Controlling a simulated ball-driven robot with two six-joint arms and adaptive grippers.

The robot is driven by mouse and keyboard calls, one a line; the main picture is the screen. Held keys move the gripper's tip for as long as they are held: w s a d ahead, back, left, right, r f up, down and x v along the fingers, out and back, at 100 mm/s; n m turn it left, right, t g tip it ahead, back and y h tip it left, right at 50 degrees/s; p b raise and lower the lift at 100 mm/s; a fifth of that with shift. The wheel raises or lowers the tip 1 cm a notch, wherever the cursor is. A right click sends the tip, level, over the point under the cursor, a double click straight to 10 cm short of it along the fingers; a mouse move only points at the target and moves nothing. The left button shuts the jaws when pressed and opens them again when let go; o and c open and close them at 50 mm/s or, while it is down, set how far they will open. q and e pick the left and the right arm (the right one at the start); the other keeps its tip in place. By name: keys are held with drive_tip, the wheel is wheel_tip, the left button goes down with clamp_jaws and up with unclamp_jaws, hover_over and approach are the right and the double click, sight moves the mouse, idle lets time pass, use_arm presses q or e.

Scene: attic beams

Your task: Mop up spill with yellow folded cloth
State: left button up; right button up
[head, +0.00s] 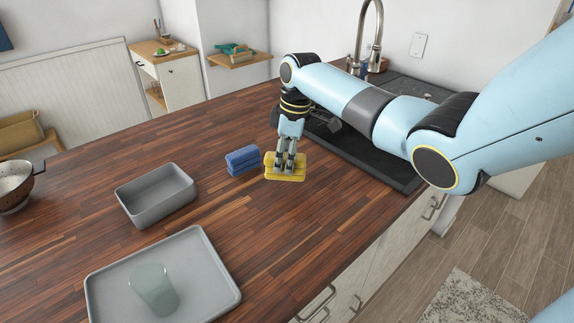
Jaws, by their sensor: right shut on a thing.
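My right gripper (288,165) reaches down from the right and is shut on the yellow folded cloth (296,176). The cloth is at the wooden counter's surface, beside a blue folded cloth (242,159) on its left; I cannot tell whether it is lifted slightly. The gripper fingers hide part of the yellow cloth. I see no clear spill on the counter. My left gripper is not in view.
A grey bin (156,196) stands left of the cloths. A grey tray (211,284) in front holds a clear glass (155,288). A colander (16,187) is at the far left. A dark sink (372,158) with a tap (375,50) lies right. The middle counter is clear.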

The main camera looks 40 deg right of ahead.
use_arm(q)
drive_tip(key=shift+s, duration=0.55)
use_arm(e)
drive_tip(key=shift+r, duration=0.75)
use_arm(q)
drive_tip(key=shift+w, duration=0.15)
